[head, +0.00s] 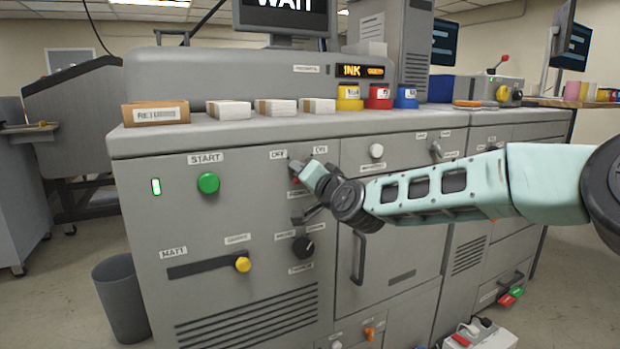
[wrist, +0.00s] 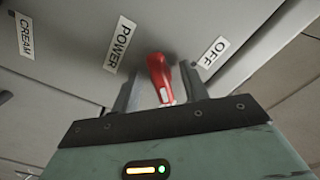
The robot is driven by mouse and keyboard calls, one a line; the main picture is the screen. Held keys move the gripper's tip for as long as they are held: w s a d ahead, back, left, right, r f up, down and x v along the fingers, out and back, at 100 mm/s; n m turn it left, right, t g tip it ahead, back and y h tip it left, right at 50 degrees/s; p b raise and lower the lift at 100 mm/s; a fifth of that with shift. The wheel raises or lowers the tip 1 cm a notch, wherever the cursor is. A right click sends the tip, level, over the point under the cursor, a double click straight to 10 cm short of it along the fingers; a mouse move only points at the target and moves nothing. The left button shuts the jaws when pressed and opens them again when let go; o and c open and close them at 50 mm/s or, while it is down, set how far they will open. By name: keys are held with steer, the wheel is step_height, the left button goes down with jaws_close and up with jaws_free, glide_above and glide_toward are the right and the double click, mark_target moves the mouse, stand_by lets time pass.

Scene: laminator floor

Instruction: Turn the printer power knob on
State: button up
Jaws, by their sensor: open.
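The red power knob (wrist: 158,74) is on the grey front panel, between the POWER label (wrist: 119,44) and the OFF label (wrist: 213,52) in the wrist view. In the head view only a bit of red (head: 295,181) shows beside my gripper, below the OFF label (head: 278,154) and ON label (head: 320,150). My gripper (wrist: 160,88) is open, with one finger on each side of the knob. A narrow gap shows beside the knob; contact is hard to tell. In the head view my gripper (head: 299,168) reaches the panel from the right and hides most of the knob.
Close by on the panel are a green START button (head: 208,183), a black dial (head: 303,248), a yellow slider knob (head: 243,264) and a white knob (head: 376,151). A door handle (head: 358,258) sticks out below my arm. Boxes and ink jars (head: 349,97) stand on top.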

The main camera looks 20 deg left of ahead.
steer(key=v, duration=1.7)
steer(key=shift+d, duration=0.25)
steer(key=shift+s, duration=0.15)
